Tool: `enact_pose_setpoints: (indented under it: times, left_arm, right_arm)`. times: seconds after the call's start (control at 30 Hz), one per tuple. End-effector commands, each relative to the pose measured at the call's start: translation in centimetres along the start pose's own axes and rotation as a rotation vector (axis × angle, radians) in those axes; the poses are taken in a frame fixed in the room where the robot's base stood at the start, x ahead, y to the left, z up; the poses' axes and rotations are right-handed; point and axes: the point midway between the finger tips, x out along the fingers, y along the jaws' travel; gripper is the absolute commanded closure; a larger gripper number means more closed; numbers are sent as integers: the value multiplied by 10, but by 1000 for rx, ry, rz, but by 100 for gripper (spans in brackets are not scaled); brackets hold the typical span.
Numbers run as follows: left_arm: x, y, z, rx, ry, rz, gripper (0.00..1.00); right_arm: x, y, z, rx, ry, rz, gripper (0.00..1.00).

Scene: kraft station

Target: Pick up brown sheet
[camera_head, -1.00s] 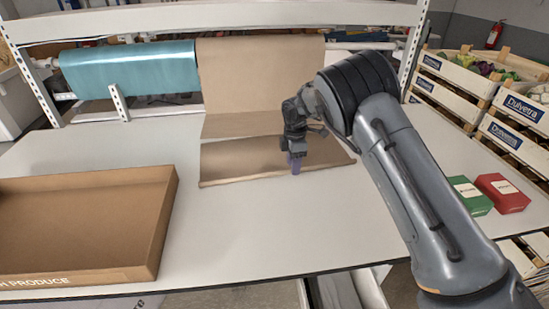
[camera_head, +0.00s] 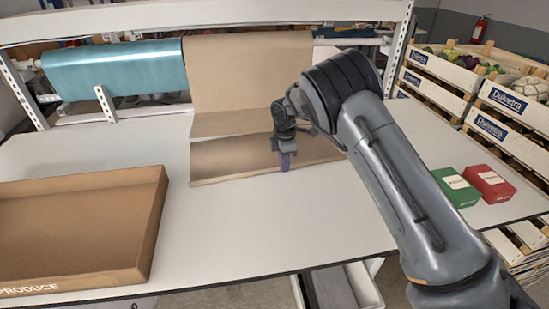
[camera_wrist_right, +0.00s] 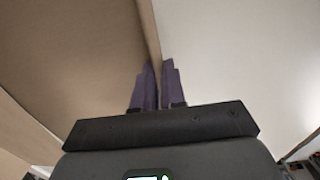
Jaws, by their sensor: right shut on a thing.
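The brown sheet (camera_head: 235,160) hangs down from a roll behind the table, and its lower part lies on the white tabletop. My right gripper (camera_head: 285,163) is at the sheet's front edge, right of its middle. In the right wrist view, the sheet (camera_wrist_right: 85,60) fills the left side, and its edge runs between the two purple fingertips of my right gripper (camera_wrist_right: 157,85). The fingers are shut on that edge. My right forearm covers the sheet's right end in the head view. My left gripper is not in view.
A shallow brown box (camera_head: 75,232) stands at the front left of the table. A green box (camera_head: 455,187) and a red box (camera_head: 490,183) sit at the right. Teal roll material (camera_head: 113,70) hangs at the back left. Produce crates (camera_head: 500,100) stand beyond the right edge.

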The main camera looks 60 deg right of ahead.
Motion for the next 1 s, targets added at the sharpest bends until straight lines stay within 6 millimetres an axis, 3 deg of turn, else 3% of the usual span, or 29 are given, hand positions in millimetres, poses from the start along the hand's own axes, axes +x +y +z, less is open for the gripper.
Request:
enact_pose_setpoints:
  times: [0.27,0.47,1.0]
  left_arm:
    - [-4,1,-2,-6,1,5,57]
    - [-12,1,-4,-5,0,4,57]
    - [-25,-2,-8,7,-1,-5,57]
  right_arm:
    - [-15,1,0,-1,1,3,100]
    - [-43,1,-1,-1,1,4,100]
    - [-99,-73,61,1,-1,1,100]
